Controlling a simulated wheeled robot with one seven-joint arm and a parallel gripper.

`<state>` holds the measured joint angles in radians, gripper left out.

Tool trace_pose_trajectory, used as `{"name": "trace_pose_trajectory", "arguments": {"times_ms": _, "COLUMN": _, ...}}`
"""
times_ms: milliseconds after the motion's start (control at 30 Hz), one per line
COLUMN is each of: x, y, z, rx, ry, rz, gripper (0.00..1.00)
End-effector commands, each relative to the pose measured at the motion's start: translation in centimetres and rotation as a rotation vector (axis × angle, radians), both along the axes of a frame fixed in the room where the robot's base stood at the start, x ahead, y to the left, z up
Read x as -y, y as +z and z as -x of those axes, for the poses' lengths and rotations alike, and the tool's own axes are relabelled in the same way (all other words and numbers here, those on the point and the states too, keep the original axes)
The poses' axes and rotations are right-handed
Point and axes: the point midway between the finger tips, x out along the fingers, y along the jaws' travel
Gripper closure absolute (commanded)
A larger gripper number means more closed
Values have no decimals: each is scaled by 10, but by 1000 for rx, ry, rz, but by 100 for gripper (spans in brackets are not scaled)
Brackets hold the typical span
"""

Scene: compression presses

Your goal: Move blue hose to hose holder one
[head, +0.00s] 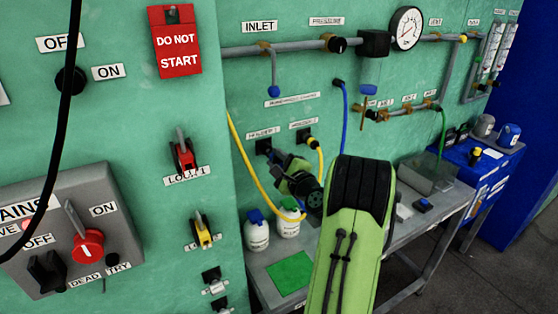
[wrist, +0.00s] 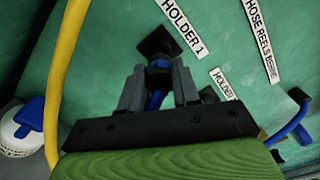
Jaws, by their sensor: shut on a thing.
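Holder one is a black square socket on the green wall under its label; it shows in the head view (head: 263,147) and at the top of the wrist view (wrist: 156,43). My gripper (wrist: 158,78) is right in front of it, shut on the blue hose's end (wrist: 158,65). The hose end points at the socket and meets it in the picture; I cannot tell how far it is in. The blue hose (head: 345,105) hangs from a wall outlet and passes behind my arm. In the head view, my gripper (head: 272,160) largely hides the hose end.
A yellow hose (head: 246,160) loops down and up to holder two (head: 304,136), just right of holder one; it also passes left of my gripper in the wrist view (wrist: 65,60).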

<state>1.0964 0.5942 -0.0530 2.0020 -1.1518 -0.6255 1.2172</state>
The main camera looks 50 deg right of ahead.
Motion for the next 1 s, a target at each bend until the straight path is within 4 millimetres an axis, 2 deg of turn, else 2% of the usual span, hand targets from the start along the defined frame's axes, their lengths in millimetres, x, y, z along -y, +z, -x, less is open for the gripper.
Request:
{"name": "trace_pose_trajectory", "arguments": {"times_ms": 867, "x": 6, "y": 1, "z": -21, "rx": 2, "ry": 1, "rz": 0, "gripper": 100}}
{"name": "trace_pose_trajectory", "arguments": {"times_ms": 900, "x": 6, "y": 1, "z": -21, "rx": 2, "ry": 1, "rz": 1, "gripper": 66}}
{"name": "trace_pose_trajectory", "arguments": {"times_ms": 1000, "x": 6, "y": 1, "z": -21, "rx": 2, "ry": 1, "rz": 1, "gripper": 51}}
